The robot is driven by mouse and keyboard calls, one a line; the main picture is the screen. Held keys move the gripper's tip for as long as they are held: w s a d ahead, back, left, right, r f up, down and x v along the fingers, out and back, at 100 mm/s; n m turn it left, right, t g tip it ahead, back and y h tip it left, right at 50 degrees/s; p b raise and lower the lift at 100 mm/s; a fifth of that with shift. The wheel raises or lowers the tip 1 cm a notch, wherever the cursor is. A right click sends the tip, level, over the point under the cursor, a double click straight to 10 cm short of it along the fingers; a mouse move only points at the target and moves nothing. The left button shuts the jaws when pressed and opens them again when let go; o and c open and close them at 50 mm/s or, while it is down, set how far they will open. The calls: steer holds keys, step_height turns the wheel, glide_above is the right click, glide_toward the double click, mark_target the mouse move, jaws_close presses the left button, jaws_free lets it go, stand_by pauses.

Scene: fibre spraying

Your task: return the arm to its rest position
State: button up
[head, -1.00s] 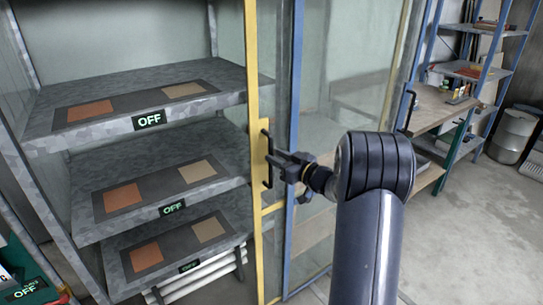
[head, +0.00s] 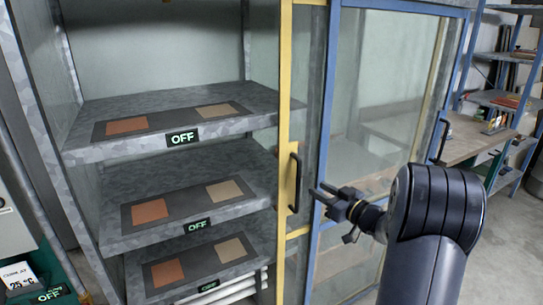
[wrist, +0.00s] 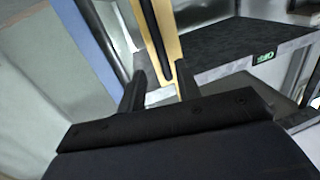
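My arm reaches in from the lower right of the head view. My gripper (head: 324,192) is open, its two dark fingers apart with nothing between them. It points left at the black handle (head: 294,183) on the yellow door frame (head: 285,110), with a small gap to the handle. In the wrist view the two fingers (wrist: 158,88) are spread, and the handle (wrist: 148,32) on the yellow frame lies beyond them.
The cabinet's left side is open, showing stacked grey shelves (head: 75,155) with orange and tan squares and OFF labels (head: 185,138). A blue-framed glass door (head: 330,75) stands right of the yellow frame. A workbench (head: 470,140) and a blue rack (head: 465,70) are at the right.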

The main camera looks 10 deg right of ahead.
mark_target(298, 179)
steer(key=x, duration=0.6)
steer(key=p+x, duration=0.1)
steer(key=x, duration=0.3)
steer(key=shift+s+a, duration=0.15)
steer(key=shift+a, duration=0.15)
steer(key=shift+a, duration=0.1)
